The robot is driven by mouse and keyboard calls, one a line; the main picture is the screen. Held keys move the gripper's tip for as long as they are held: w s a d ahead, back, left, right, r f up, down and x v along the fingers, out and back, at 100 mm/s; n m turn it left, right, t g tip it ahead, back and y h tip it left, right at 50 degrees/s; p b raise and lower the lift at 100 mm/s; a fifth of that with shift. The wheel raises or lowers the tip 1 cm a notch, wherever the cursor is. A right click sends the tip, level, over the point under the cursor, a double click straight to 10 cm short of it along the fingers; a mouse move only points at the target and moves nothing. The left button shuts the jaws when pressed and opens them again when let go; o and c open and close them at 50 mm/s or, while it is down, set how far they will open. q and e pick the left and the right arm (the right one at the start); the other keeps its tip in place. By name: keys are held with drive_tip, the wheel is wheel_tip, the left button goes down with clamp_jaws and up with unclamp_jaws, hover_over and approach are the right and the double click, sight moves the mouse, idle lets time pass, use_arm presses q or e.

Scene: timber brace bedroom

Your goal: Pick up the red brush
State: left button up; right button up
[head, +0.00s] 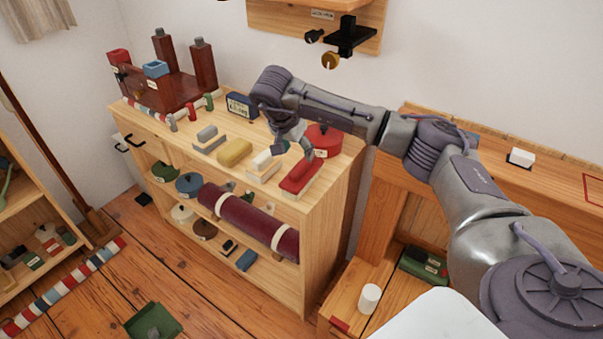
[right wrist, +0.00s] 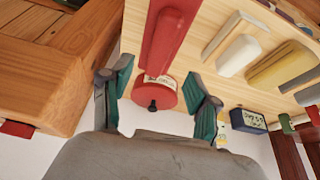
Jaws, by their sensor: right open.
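The red brush (head: 300,175) lies on the top of the wooden shelf unit (head: 335,185), near its right front end, with a pale underside. In the right wrist view the brush (right wrist: 170,38) extends up from between and beyond my fingertips. My right gripper (head: 292,146) is open above the shelf top, just behind the brush in the head view. In the right wrist view its two green-lined fingers (right wrist: 160,88) stand apart with nothing gripped. A round red lidded pot (head: 324,140) is behind the brush; it appears between the fingers in the wrist view. My left gripper is not in view.
A cream brush (head: 264,164), a yellow brush (head: 234,152) and a grey brush (head: 208,137) line the shelf top left of the red one. A blue labelled box (head: 240,105) stands behind them. A wooden bench (head: 395,200) is to the right.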

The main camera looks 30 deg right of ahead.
sight(302, 164)
drive_tip(key=shift+p+x, duration=0.45)
drive_tip(key=shift+x, duration=3)
drive_tip(key=shift+s+a+f, duration=0.1)
drive_tip(key=shift+a+f, duration=0.05)
drive_tip(key=shift+f, duration=0.05)
drive_tip(key=shift+s, duration=0.1)
clamp_jaws()
